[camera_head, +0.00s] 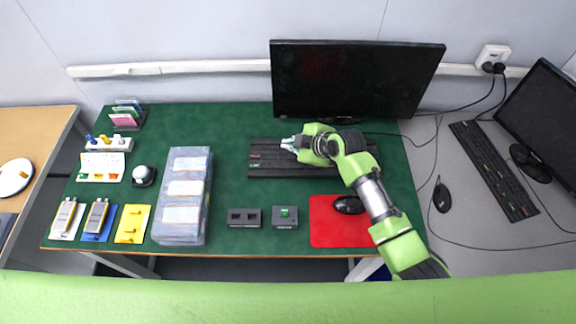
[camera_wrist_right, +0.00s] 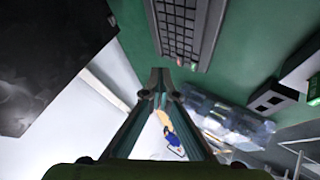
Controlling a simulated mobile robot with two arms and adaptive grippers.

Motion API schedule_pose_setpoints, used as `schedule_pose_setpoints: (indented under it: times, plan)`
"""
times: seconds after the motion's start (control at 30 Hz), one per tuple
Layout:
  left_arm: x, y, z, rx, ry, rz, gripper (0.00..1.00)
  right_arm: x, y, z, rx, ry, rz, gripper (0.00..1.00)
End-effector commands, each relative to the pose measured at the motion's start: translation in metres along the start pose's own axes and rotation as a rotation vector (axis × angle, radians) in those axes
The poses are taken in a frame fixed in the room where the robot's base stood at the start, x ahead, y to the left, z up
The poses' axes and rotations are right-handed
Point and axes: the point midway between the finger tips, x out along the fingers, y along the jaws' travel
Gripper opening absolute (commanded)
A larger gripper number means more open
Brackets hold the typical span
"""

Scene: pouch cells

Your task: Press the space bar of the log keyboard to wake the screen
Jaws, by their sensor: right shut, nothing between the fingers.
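A black keyboard (camera_head: 268,169) lies on the green desk mat below a large monitor (camera_head: 352,80) whose screen is dark. The keyboard also shows at the top of the right wrist view (camera_wrist_right: 188,32). My right gripper (camera_head: 287,143) is shut and empty. In the head view its tip overlaps the far edge of the keyboard, left of its middle; the height above it cannot be told. Its shut fingertips show in the right wrist view (camera_wrist_right: 160,79). My right forearm hides the keyboard's right part. The space bar is too small to make out. My left gripper is not in view.
A second black keyboard (camera_head: 494,170) and dark monitor (camera_head: 541,119) stand on the grey desk at right. A mouse (camera_head: 348,205) rests on a red pad (camera_head: 325,233). Two small dark boxes (camera_head: 244,218) (camera_head: 285,217) and a clear-lidded case (camera_head: 180,220) stand left of it.

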Motion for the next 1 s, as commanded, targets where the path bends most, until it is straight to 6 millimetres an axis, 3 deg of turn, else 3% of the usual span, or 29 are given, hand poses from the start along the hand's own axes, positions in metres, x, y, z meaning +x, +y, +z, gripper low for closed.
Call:
schedule_pose_setpoints:
  times: [0.5, 1.0]
  plan:
    - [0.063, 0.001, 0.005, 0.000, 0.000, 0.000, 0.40, 0.049, -0.036, 0.037, 0.000, -0.002, -0.002, 0.00]
    - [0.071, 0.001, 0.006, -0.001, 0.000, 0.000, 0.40, 0.057, -0.042, 0.042, 0.001, -0.001, -0.001, 0.00]
